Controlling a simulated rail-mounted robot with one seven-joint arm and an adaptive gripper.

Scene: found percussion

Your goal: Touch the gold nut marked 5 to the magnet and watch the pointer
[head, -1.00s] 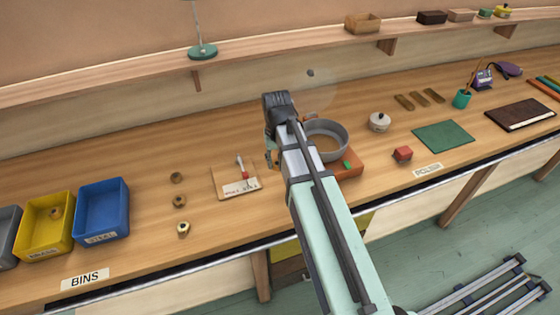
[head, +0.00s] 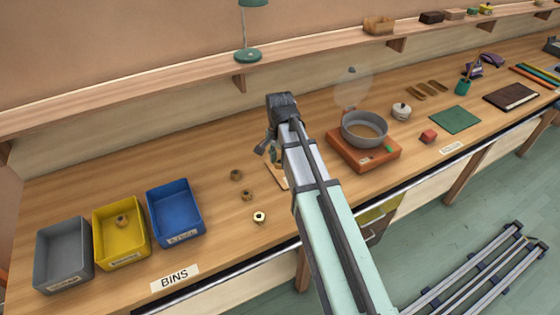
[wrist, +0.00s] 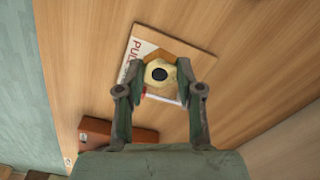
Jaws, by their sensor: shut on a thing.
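My gripper (wrist: 159,80) is shut on a gold nut (wrist: 160,70) with a dark round hole, seen in the wrist view. I cannot read a number on it. Behind the nut lies a small wooden board (wrist: 190,47) with a white card (wrist: 133,68) lettered in red, partly covered by the nut and fingers. A bit of red shows beside the nut; the magnet and pointer cannot be made out. In the head view my gripper (head: 268,150) hangs over the board (head: 281,177), which my arm mostly hides. I cannot tell whether the nut touches anything there.
Grey (head: 45,254), yellow (head: 104,239) and blue (head: 160,213) bins sit further left; the yellow one holds a nut. An orange base (head: 375,162) with a grey pan (head: 351,130) stands close right.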

